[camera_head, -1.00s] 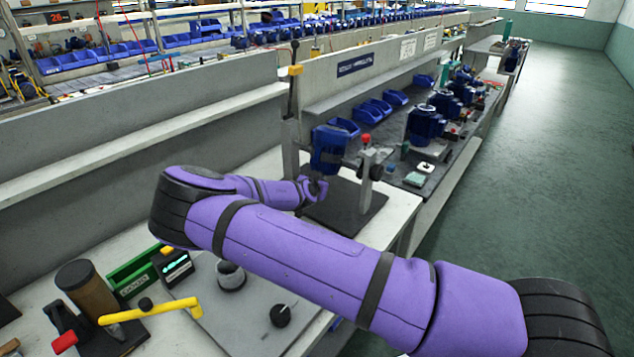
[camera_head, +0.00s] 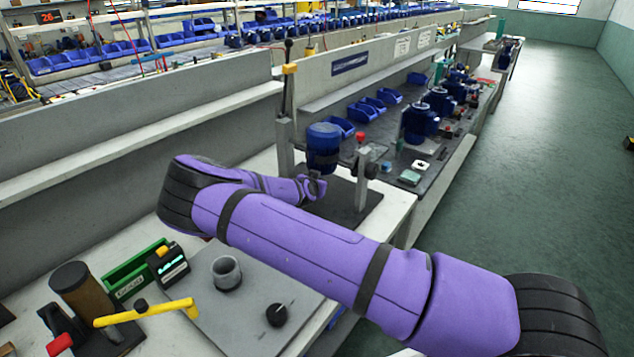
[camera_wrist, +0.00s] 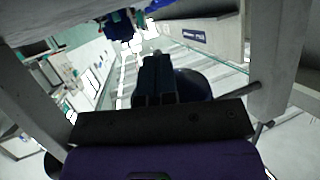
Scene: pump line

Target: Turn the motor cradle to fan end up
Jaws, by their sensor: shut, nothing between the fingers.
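The motor cradle stands on a dark plate on the near bench, with a grey post (camera_head: 285,148) at left and a shorter post (camera_head: 363,182) with a red knob (camera_head: 361,136) at right. The blue motor (camera_head: 323,150) hangs between them, roughly upright, with a smooth round cap on top. My gripper (camera_head: 314,187) is just below the motor in the head view; contact cannot be told. In the wrist view its dark fingers (camera_wrist: 158,80) are together and empty, in front of a dark rounded body (camera_wrist: 193,84), probably the motor.
A tall lever with a yellow collar (camera_head: 290,68) rises at the left post. A grey plate (camera_head: 240,315) with a ring (camera_head: 227,272) and black knob (camera_head: 279,315), a green bin (camera_head: 135,272) and a yellow-handled tool (camera_head: 147,312) lie nearer. Blue motors (camera_head: 419,122) stand beyond.

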